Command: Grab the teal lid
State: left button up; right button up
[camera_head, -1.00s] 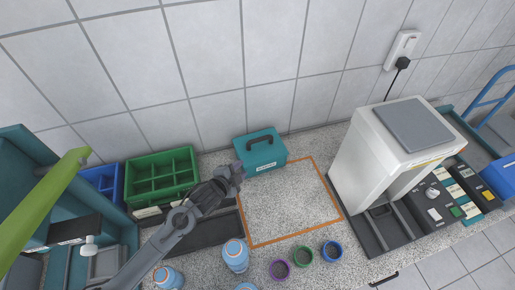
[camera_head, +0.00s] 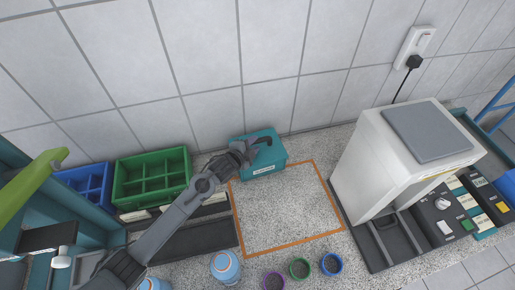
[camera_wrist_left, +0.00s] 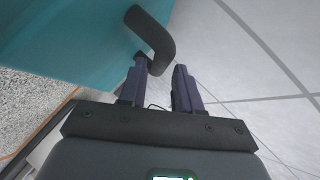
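The teal lid (camera_head: 264,160) with a dark curved handle and a white label on its front stands at the back of the counter, against the tiled wall. Its teal face (camera_wrist_left: 75,45) and its dark handle (camera_wrist_left: 150,35) fill the upper left of the left wrist view. My left gripper (camera_head: 253,147) is at the upper left of the lid, by the handle. In the left wrist view its two fingers (camera_wrist_left: 162,78) are apart, and the handle's bent end is at the gap between the tips. I cannot tell if they touch it. My right gripper is not in view.
An orange-outlined rectangle (camera_head: 236,208) on the counter is empty. A green divided tray (camera_head: 150,203) and a blue one (camera_head: 80,206) are at left. A white machine (camera_head: 375,155) stands at right. Small coloured-rimmed cups (camera_head: 331,264) and a blue-white container (camera_head: 225,266) are in front.

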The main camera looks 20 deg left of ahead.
aim_at(257, 142)
pick_arm(q)
jog(key=shift+x, duration=2.2)
jog(key=shift+d, duration=0.1)
jog(key=shift+r, duration=0.1)
grip_shut()
